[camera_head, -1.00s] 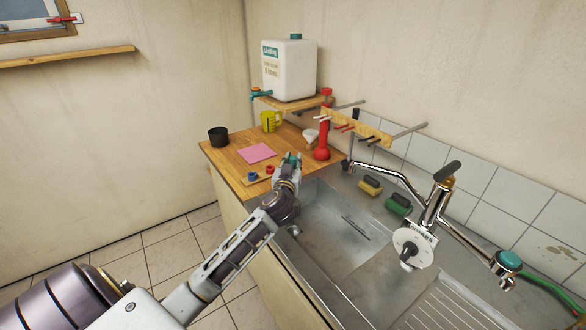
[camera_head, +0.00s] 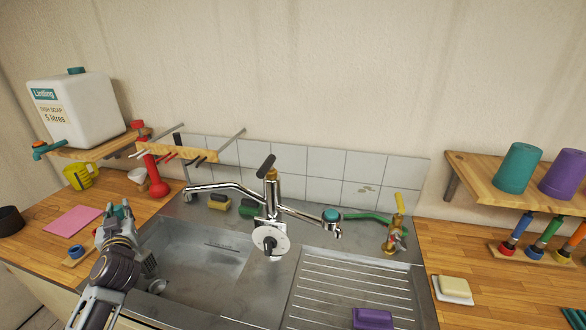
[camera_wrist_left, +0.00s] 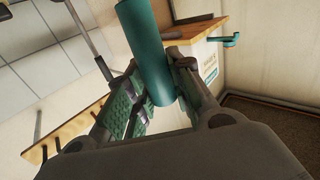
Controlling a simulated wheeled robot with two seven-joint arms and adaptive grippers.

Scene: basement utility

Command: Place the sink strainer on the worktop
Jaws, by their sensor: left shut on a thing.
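My left gripper (camera_head: 118,212) is over the right part of the left wooden worktop (camera_head: 35,228), by the sink's left edge. In the left wrist view its fingers (camera_wrist_left: 158,95) are shut on a teal cylinder (camera_wrist_left: 148,50), which looks like the handle of the sink strainer. No strainer basket can be made out. In the head view only a little teal shows at the fingertips, so the gap between the held thing and the worktop is unclear. My right gripper is not in view.
On the left worktop are a pink cloth (camera_head: 73,220), a yellow jug (camera_head: 80,177), a black pot (camera_head: 10,220) and a red plunger-like tool (camera_head: 154,175). The steel sink (camera_head: 205,255) and tap (camera_head: 271,205) lie to the right. A peg rack (camera_head: 180,152) juts out behind.

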